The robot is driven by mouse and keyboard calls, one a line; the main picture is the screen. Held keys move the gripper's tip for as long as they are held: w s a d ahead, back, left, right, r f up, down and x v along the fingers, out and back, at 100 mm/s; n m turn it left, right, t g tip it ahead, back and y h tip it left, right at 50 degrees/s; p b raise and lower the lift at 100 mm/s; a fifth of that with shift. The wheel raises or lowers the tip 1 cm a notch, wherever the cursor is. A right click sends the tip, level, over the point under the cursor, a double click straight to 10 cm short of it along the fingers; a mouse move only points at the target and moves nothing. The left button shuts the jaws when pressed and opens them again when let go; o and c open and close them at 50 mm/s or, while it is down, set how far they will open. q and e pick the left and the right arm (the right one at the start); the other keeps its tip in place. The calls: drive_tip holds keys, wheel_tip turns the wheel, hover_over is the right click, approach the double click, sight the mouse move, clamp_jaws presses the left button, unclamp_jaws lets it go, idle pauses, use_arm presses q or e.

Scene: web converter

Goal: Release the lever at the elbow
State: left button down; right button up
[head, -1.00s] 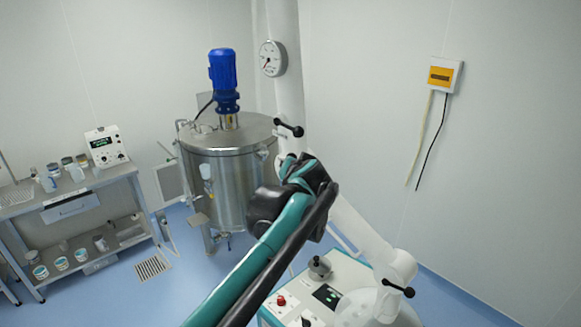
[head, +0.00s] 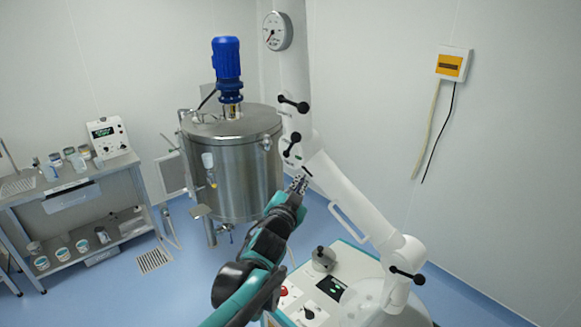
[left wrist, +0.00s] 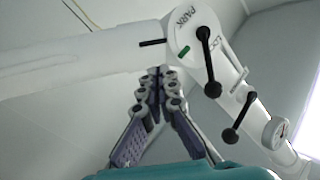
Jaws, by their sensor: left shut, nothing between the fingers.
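A white jointed arm (head: 345,195) stands on a cabinet. Its elbow carries a black lever with ball ends (head: 292,145), tilted in the head view. In the left wrist view the elbow lever (left wrist: 208,62) sits on the joint face, near the word PARK, a second partly readable label and a green mark. Another black lever (head: 294,104) is on the upper link, and it also shows in the left wrist view (left wrist: 238,117). My left gripper (head: 299,182) is shut and empty, just below the elbow. Its fingertips (left wrist: 160,75) appear left of the elbow lever, apart from it.
A third black lever (head: 406,275) is at the white arm's base. The cabinet top (head: 322,285) has a knob, red button and display. A steel tank (head: 235,175) with a blue motor stands behind, left of the white arm. A shelf bench (head: 75,190) is farther left.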

use_arm(q)
drive_tip(key=s+a+m+t+b, duration=0.1)
drive_tip(key=s+a+t+b, duration=0.1)
drive_tip(key=s+a+t, duration=0.4)
drive_tip(key=g+p, duration=0.1)
drive_tip(key=p, duration=0.2)
approach(292, 144)
drive_tip(key=shift+m+h, duration=0.3)
drive_tip(key=shift+h, duration=0.1)
drive_tip(key=x, duration=0.7)
drive_tip(key=shift+a, duration=0.15)
use_arm(e)
drive_tip(key=shift+s+r, duration=0.1)
